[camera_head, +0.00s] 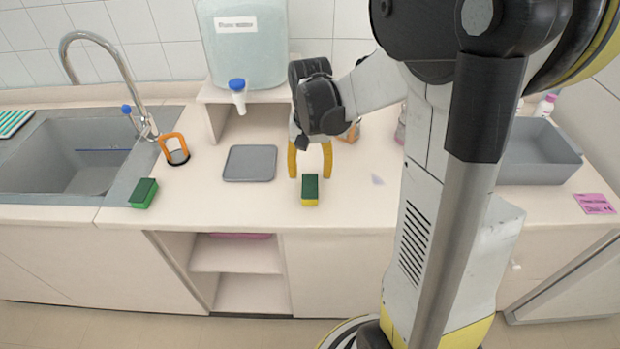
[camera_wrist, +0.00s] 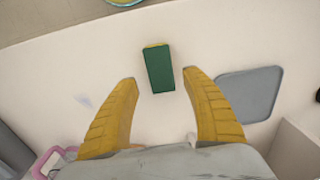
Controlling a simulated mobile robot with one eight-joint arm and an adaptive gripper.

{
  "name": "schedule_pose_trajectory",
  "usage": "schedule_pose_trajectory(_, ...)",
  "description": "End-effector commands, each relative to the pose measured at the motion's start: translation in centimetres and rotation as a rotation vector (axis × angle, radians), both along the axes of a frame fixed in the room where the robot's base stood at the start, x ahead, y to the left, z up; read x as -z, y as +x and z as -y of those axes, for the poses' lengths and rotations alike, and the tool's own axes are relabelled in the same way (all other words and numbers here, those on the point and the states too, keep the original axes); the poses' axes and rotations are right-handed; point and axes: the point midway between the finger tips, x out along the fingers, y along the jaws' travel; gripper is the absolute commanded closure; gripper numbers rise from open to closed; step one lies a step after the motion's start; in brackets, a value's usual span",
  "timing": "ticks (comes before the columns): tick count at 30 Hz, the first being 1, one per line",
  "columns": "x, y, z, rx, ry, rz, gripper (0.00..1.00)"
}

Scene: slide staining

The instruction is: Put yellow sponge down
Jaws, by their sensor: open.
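The yellow sponge (camera_head: 310,199) has a dark green top and a yellow side. It lies on the counter near its front edge, green side up. It also shows in the wrist view (camera_wrist: 159,70), just beyond the fingertips. My gripper (camera_head: 310,176) is open, with its yellow fingers pointing down over the counter behind the sponge. In the wrist view the open fingers (camera_wrist: 159,77) are spread wider than the sponge, with nothing between them. The sponge looks apart from both fingers.
A grey mat (camera_head: 250,163) lies left of the sponge. A green sponge (camera_head: 144,193) sits beside the sink (camera_head: 75,170). An orange-framed holder (camera_head: 175,150) stands near the tap. A water tank (camera_head: 244,45) is behind, on a stand. A grey tray (camera_head: 540,155) is at right.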

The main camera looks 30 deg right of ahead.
Motion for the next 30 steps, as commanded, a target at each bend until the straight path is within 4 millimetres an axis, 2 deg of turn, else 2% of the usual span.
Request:
schedule_pose_trajectory(1, -1.6, 0.0, 0.0, 0.000, 0.000, 0.000, 0.44)
schedule_pose_trajectory(3, -3.0, 0.0, 0.0, 0.000, 0.000, 0.000, 0.44)
schedule_pose_trajectory(10, -5.6, 0.0, -0.1, -0.002, 0.000, 0.002, 0.44)
schedule_pose_trajectory(13, -6.6, -0.5, -0.8, -0.027, -0.007, 0.025, 0.44)
schedule_pose_trajectory(17, -8.7, -2.0, -3.4, -0.117, -0.035, 0.114, 0.44)
schedule_pose_trajectory(22, -11.5, -5.3, -7.8, -0.292, -0.088, 0.291, 0.44)
schedule_pose_trajectory(27, -12.6, -8.5, -11.2, -0.450, -0.138, 0.458, 0.44)
schedule_pose_trajectory(30, -12.6, -9.8, -12.4, -0.514, -0.161, 0.531, 0.44)
